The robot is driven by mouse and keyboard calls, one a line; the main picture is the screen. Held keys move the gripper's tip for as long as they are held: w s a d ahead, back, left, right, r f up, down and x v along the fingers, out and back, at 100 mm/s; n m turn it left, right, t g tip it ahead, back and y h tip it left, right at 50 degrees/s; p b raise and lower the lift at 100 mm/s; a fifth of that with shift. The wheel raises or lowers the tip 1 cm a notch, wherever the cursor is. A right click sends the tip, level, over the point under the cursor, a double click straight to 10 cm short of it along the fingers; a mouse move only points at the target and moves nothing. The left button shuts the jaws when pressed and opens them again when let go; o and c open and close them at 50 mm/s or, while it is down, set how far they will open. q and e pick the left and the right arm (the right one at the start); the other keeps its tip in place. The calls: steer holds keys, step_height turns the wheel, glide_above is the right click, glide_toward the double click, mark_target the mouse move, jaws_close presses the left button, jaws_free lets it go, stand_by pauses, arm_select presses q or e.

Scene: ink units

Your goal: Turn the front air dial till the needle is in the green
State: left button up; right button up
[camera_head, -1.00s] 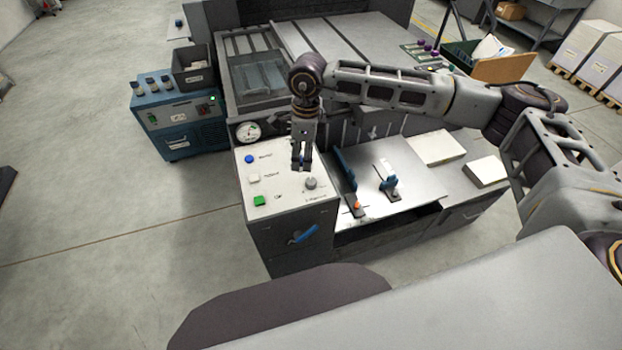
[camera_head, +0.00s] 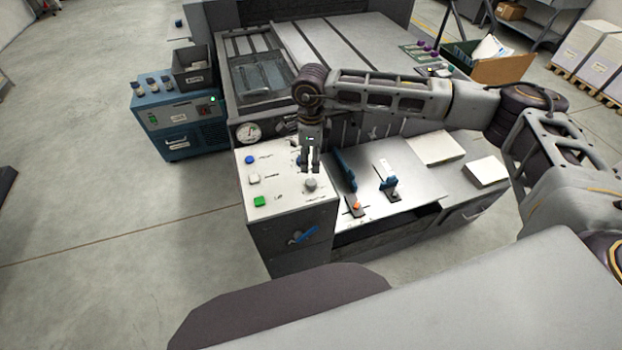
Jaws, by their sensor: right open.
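My right gripper (camera_head: 312,168) hangs pointing down over the white control panel (camera_head: 283,205). It is open and empty. Its fingertips are just behind and above the grey round dial (camera_head: 311,185) near the panel's front right. I cannot tell whether they touch it. A blue dial (camera_head: 298,160) shows partly beside the gripper, farther back, mostly hidden by it. The round gauge (camera_head: 248,132) with a white face stands at the panel's back left; its needle is too small to read against the green. My left gripper is not in view.
A blue button (camera_head: 249,160), a white button (camera_head: 254,179) and a green button (camera_head: 259,201) line the panel's left. Blue levers (camera_head: 345,170) stand on the plate to the right. A blue handle (camera_head: 304,235) is on the cabinet front.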

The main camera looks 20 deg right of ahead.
mark_target(311, 181)
step_height(311, 181, down, 11)
steer(key=shift+p, duration=1.05)
steer(key=c, duration=1)
steer(key=shift+w+f+m+b, duration=0.1)
steer(key=shift+m+b, duration=0.5)
steer(key=shift+b, duration=0.1)
steer(key=shift+m+b, duration=0.95)
steer(key=shift+m, duration=0.25)
